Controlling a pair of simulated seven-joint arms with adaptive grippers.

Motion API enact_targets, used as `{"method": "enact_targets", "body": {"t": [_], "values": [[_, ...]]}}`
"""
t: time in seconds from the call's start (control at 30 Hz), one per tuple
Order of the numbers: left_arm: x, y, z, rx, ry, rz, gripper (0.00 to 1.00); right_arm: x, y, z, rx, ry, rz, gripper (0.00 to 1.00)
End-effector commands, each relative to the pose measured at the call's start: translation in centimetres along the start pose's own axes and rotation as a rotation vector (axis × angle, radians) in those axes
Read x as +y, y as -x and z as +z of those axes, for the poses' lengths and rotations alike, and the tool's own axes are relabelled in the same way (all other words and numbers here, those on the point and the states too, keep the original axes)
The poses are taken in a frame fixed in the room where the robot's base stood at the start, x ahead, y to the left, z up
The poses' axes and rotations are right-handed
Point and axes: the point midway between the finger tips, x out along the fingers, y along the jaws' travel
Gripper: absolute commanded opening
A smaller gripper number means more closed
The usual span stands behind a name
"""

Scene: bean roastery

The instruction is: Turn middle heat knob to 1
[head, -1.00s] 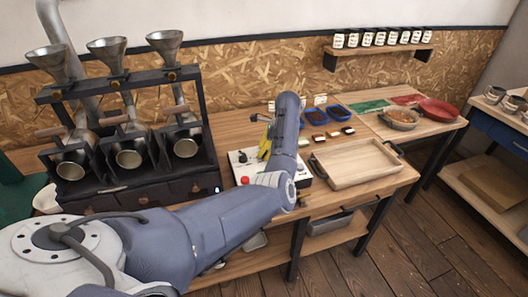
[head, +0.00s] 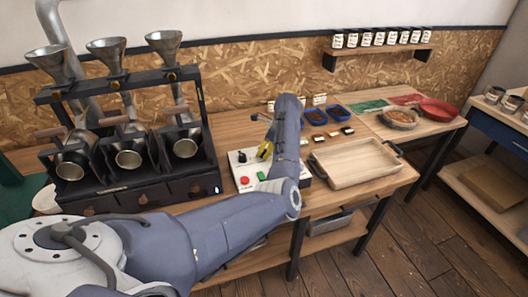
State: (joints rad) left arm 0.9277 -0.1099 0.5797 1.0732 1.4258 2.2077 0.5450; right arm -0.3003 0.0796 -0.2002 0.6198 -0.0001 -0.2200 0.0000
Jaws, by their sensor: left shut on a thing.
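The white control box (head: 236,170) sits on the wooden bench right of the roaster. It carries a black knob (head: 241,157) at its left, a red button (head: 244,181) and a green button (head: 261,176). My left gripper (head: 262,153), with yellow on its fingers, points down over the box, just right of that black knob. It is shut on what seems to be the middle heat knob, which the fingers hide. The knob's setting cannot be read. My left arm covers the right part of the box. My right gripper is not in view.
The black roaster (head: 150,190) with three funnels and drums stands close on the left. An empty wooden tray (head: 340,180) lies right of the box. Blue trays (head: 314,116) and small blocks are behind.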

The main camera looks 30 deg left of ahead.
Motion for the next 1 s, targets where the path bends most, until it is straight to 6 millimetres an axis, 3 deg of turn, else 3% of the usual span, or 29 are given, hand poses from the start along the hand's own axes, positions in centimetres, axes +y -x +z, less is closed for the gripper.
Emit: {"method": "enact_targets", "body": {"t": [0.6,1.0], "values": [[0.13,-0.27,0.27,-0.003,-0.515,-0.212,0.00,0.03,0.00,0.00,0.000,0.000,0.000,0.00],[0.08,-0.26,0.29,-0.004,-0.738,-0.302,0.00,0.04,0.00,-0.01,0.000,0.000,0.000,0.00]]}}
